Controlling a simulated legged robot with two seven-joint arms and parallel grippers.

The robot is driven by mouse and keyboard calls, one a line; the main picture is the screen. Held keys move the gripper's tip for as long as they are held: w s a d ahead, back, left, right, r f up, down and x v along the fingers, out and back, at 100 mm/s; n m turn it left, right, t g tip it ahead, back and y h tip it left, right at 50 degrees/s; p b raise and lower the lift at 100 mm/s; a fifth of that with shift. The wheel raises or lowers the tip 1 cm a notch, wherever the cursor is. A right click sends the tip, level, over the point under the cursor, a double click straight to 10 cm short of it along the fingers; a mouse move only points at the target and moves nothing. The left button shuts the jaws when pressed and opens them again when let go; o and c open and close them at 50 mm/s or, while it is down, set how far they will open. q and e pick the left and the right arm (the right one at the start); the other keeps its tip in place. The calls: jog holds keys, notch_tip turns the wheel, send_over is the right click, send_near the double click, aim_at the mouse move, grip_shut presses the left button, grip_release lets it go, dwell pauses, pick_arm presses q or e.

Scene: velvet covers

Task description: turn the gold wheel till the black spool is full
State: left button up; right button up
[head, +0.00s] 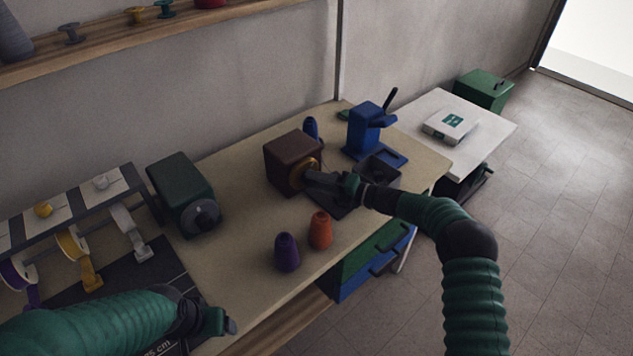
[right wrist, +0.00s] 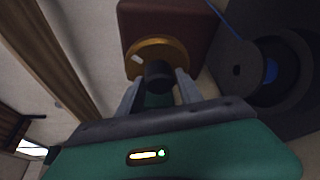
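The gold wheel (right wrist: 174,48) is on the face of a brown box (head: 290,160) on the bench; it shows partly in the head view (head: 301,178). A dark knob (right wrist: 158,75) stands out from the wheel. My right gripper (right wrist: 158,82) is at the wheel, its fingers on either side of the knob with small gaps showing. The black spool (right wrist: 238,62) is right of the wheel in the right wrist view, with some blue thread between its flanges. In the head view my arm hides it. My left gripper (head: 230,325) is at the bench's front left, its fingers unclear.
A blue press (head: 368,128) stands to the right, a green box with a dark dial (head: 181,190) to the left. A ribbon rack (head: 75,215) is far left.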

jog(key=o, duration=0.3)
jog(key=shift+d, duration=0.2)
jog(key=shift+o, duration=0.2)
jog(key=v, duration=1.7)
jog(key=shift+f, duration=0.2)
jog(key=shift+w, duration=0.1)
